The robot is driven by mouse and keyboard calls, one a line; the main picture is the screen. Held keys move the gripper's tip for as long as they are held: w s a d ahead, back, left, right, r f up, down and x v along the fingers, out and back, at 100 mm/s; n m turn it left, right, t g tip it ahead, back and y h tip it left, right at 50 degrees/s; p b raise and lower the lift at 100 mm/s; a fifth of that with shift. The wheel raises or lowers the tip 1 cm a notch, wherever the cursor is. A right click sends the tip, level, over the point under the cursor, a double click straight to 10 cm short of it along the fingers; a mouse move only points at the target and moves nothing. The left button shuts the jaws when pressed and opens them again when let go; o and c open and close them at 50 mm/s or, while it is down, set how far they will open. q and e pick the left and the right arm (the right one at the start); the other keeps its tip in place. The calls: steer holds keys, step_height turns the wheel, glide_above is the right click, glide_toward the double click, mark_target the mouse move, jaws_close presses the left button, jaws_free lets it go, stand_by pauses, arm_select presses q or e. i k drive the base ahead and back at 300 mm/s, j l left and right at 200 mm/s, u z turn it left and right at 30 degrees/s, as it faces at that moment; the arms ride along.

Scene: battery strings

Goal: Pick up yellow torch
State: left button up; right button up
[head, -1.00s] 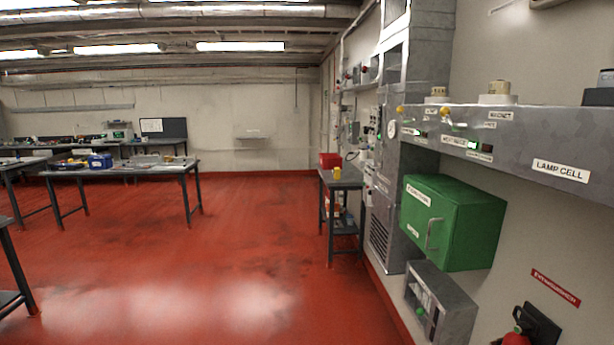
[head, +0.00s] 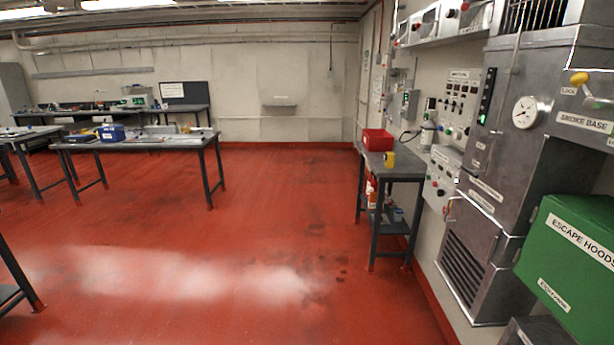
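A small yellow object (head: 389,160) stands at the front edge of the dark side table (head: 408,170) along the right wall. It is too small to tell for certain that it is the yellow torch. No other clear torch shows in the head view. Neither of my grippers is in view.
A red bin (head: 377,139) sits on the side table behind the yellow object. A grey wall cabinet (head: 500,200) and a green escape hoods box (head: 572,262) are at the right. Long workbenches (head: 140,140) stand at the left. The red floor (head: 270,240) between is open.

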mark_target(389, 156)
steer(key=i, duration=3.65)
steer(key=i+j+z, duration=0.1)
steer(key=i+z, duration=0.3)
steer(key=i, duration=0.15)
steer(key=i+j+z, duration=0.8)
steer(key=i, duration=0.2)
steer(key=i+j+z, duration=0.4)
steer(key=j+z, duration=0.1)
steer(key=z, duration=2.75)
